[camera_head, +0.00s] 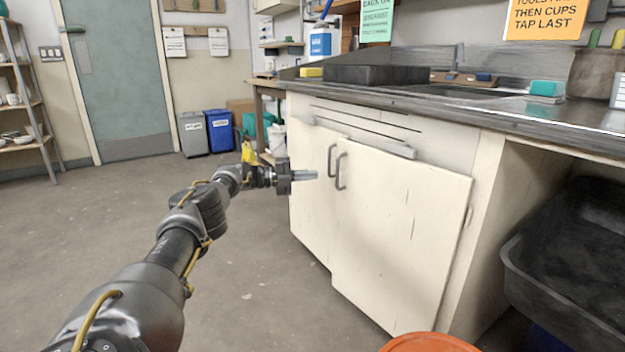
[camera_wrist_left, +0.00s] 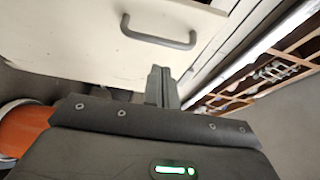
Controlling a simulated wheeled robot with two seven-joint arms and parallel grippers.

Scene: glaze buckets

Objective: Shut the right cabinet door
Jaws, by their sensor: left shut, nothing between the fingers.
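The right cabinet door (camera_head: 400,225) is a cream panel with a grey bar handle (camera_head: 341,171) near its left edge. It stands a little ajar, its left edge out in front of the left cabinet door (camera_head: 310,190). My left gripper (camera_head: 316,174) is shut and empty, fingers pointing right, close to the two door handles. In the left wrist view the shut fingers (camera_wrist_left: 161,86) are near a cream door panel (camera_wrist_left: 75,40) with a grey handle (camera_wrist_left: 158,40). I cannot tell whether they touch it. My right gripper is not in view.
An orange bucket (camera_head: 428,343) stands on the floor before the right door. A black tub (camera_head: 570,260) is under the counter (camera_head: 440,105) at right. Bins (camera_head: 219,132) stand at the back wall. The floor on the left (camera_head: 90,215) is clear.

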